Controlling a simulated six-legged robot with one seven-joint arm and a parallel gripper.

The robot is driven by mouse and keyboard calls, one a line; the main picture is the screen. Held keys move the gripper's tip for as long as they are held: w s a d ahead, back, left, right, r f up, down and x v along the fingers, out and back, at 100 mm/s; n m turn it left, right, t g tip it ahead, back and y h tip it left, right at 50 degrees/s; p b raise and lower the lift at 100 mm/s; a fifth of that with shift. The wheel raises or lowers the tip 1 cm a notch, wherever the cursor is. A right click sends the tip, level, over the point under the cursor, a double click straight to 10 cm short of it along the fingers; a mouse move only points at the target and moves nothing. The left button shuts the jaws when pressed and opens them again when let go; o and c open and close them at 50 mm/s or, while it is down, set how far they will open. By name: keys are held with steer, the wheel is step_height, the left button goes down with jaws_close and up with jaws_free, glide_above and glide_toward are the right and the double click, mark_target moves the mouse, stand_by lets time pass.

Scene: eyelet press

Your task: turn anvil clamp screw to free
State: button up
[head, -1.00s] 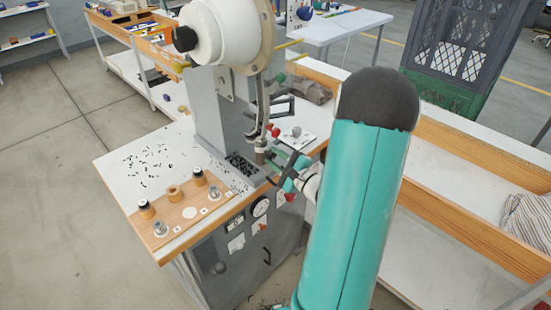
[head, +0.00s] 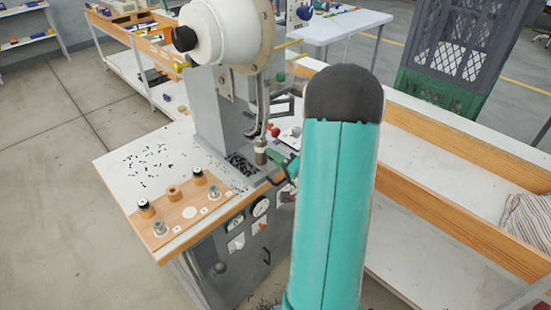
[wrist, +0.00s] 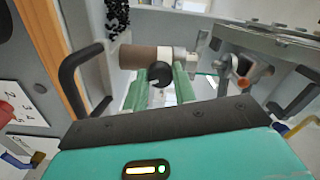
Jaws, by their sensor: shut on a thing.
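The anvil clamp screw shows its black round knob (wrist: 160,73) in the wrist view, between my green fingertips. My gripper (wrist: 161,84) is shut on this knob. A brown cylinder with a pale collar (wrist: 138,57) lies just behind the knob in this view. In the head view, my gripper (head: 287,168) is at the front right of the press (head: 207,110), close to the brown-tipped tool (head: 260,150). My teal arm covers much of the gripper there, and the screw cannot be made out.
A wooden board (head: 185,212) with several small parts lies at the table's front left. A dark handle (wrist: 75,75) stands left of my fingers. A wood-edged bench (head: 440,215) is at right.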

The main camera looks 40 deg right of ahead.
steer(key=n, duration=1.2)
steer(key=shift+d+n+y, duration=0.1)
steer(key=shift+n+y, duration=0.2)
stand_by(0.3)
steer(key=o, duration=1)
steer(key=shift+s, duration=0.1)
steer(key=s, duration=1.3)
steer(key=shift+s+d, duration=0.3)
steer(key=shift+d, duration=0.1)
